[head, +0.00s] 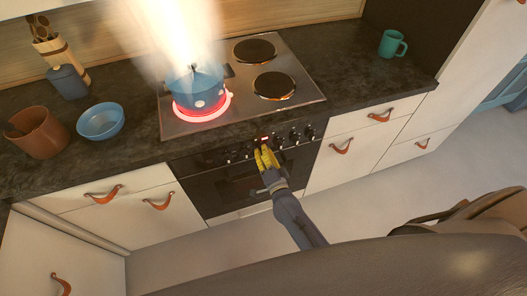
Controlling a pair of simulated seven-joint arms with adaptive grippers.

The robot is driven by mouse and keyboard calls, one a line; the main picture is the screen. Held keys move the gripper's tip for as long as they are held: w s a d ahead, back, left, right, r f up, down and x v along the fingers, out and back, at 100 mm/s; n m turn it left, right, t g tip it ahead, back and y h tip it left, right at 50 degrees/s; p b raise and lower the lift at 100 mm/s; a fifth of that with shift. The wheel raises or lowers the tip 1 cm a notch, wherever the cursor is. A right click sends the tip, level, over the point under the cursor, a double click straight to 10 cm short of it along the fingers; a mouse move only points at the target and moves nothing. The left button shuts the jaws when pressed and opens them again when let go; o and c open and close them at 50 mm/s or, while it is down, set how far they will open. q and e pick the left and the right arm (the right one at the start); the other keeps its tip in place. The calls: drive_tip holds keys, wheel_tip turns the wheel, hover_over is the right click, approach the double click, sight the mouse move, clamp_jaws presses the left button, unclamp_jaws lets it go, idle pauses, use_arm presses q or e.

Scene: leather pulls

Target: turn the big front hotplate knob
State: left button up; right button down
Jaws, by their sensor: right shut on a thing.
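The hob (313,92) is set in the dark worktop. Its front left hotplate (203,116) glows red around its edge, under a blue pot (196,88). The oven's control panel (282,140) below has a row of small dark knobs, two of them at the right end (302,133). My right gripper (264,152), with yellow fingers, is at the middle of this panel. It is shut on a knob there, which its fingers mostly hide. I cannot tell which way that knob points. My left gripper is not in view.
A bright white plume rises over the pot. A blue bowl (101,121), a brown pot (37,131) and a blue jar (68,82) stand left of the hob, a teal mug (392,44) to its right. Drawers with leather pulls (341,146) flank the oven.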

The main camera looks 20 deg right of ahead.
drive_tip(key=shift+a, duration=0.1)
idle(0.4)
drive_tip(key=c, duration=1.5)
unclamp_jaws()
drive_tip(key=shift+o, duration=0.2)
drive_tip(key=s, duration=1.2)
drive_tip(key=shift+d, duration=0.3)
